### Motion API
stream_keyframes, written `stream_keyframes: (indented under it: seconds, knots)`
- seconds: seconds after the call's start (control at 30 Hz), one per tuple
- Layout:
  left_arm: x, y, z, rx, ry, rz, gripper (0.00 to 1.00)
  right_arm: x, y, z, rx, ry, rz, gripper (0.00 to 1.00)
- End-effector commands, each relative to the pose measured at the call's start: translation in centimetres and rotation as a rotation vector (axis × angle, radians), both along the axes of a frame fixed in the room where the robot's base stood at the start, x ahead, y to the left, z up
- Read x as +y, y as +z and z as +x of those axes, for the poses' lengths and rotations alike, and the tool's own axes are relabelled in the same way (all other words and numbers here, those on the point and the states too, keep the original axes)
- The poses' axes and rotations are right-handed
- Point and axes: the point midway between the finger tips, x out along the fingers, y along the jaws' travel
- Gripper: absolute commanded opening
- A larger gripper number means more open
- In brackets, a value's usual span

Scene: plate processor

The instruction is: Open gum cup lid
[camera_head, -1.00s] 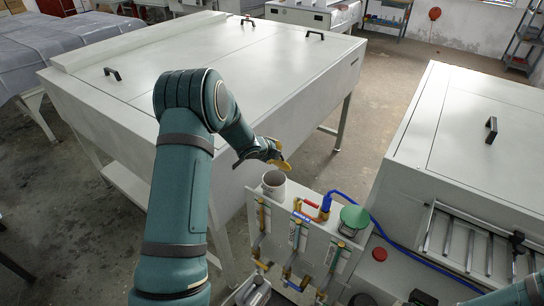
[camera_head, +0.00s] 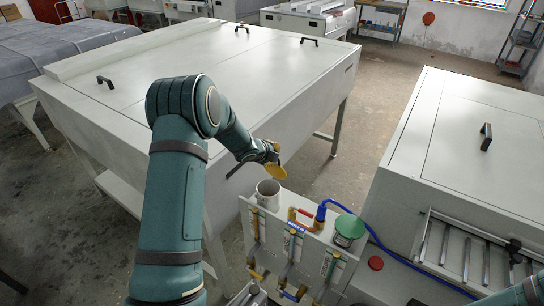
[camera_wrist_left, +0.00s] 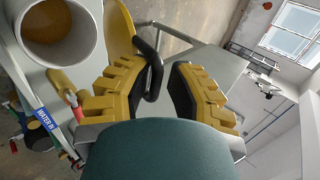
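The gum cup (camera_head: 268,193) is a white round cup on the corner of the white panel unit, with its mouth uncovered. Its inside shows yellowish in the left wrist view (camera_wrist_left: 62,50). The lid (camera_head: 276,171) is a yellow disc, tilted and apart from the cup, above and to its right. In the wrist view the lid (camera_wrist_left: 119,30) stands on edge beside the cup, with a black handle (camera_wrist_left: 156,72) between my yellow fingertips. My right gripper is not in view.
A large white cabinet (camera_head: 220,80) stands behind, and another white machine (camera_head: 470,140) at right. Floor between them is free.

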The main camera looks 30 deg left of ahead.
Motion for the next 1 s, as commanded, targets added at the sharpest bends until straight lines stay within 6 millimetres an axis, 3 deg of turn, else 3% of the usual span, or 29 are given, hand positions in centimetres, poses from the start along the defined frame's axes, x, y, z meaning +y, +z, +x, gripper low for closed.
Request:
stream_keyframes:
  seconds: [0.47, 1.0]
  knots:
    - [0.0, 0.3, -0.5, 0.003, 0.0, 0.0, 0.39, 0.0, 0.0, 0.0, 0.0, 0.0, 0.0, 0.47]
    - [0.6, 6.5, -7.3, 0.001, 0.001, 0.0, 0.39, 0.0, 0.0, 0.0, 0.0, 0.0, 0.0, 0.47]
